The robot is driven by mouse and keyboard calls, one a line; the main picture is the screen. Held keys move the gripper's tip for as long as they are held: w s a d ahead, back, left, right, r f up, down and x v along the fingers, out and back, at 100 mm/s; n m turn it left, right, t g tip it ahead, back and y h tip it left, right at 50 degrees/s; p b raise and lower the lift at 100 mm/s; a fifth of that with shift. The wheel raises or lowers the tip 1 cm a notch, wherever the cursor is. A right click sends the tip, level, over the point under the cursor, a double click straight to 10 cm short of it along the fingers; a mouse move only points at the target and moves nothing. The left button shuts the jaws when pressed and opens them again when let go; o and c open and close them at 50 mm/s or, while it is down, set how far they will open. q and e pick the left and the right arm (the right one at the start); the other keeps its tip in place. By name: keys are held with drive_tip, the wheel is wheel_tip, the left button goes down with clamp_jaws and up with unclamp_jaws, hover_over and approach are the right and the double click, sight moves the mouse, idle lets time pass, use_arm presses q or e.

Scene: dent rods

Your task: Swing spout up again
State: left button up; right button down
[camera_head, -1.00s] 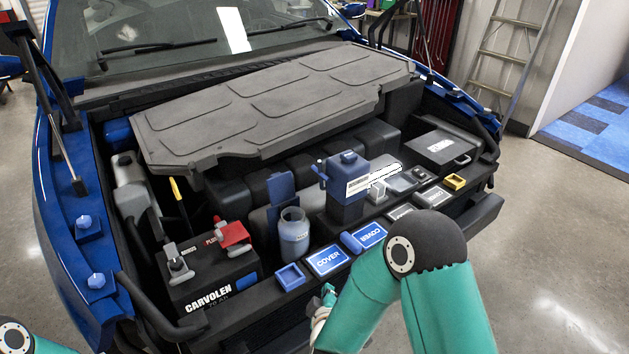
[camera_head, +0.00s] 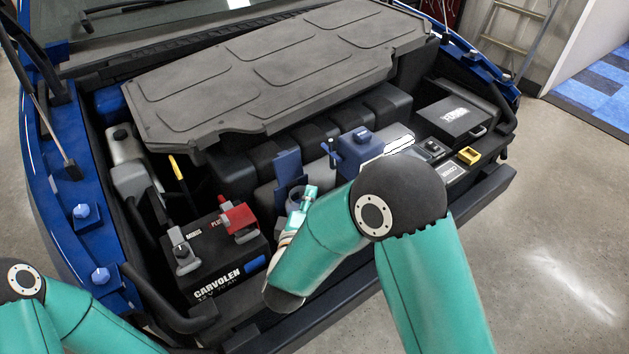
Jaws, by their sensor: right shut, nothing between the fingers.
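A blue can (camera_head: 356,146) stands behind my right arm. A pale elongated part (camera_head: 399,140) sticks out to its right; I cannot tell for sure that this is the spout. A small dark-blue lever shows on the can's left. My right gripper (camera_head: 304,198) is shut and empty. It is at the blue jar (camera_head: 295,194), left of the can, and partly covers it. I cannot tell whether it touches the jar. The can's lower part is hidden by my right arm. My left gripper is out of view; only my left arm shows at lower left.
A blue upright flap (camera_head: 288,168) stands behind the jar. A black battery (camera_head: 222,262) with a red clamp (camera_head: 238,217) lies left of my right gripper. A large grey cover (camera_head: 270,75) spans the back. A black case (camera_head: 452,119) and yellow tray (camera_head: 469,155) are at right.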

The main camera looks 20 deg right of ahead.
approach(331, 155)
drive_tip(key=w+a, duration=0.1)
drive_tip(key=w, duration=0.2)
drive_tip(key=shift+w+d+f+b, duration=0.1)
drive_tip(key=shift+w+d+b, duration=0.1)
drive_tip(key=shift+w+d, duration=0.3)
drive_tip(key=shift+w+d+f+b, duration=0.15)
drive_tip(key=shift+w+d, duration=0.15)
drive_tip(key=shift+d, duration=0.4)
drive_tip(key=shift+w+d+r+b, duration=0.1)
drive_tip(key=shift+w+d+b, duration=0.1)
drive_tip(key=shift+w+d, duration=0.35)
drive_tip(key=shift+s, duration=0.1)
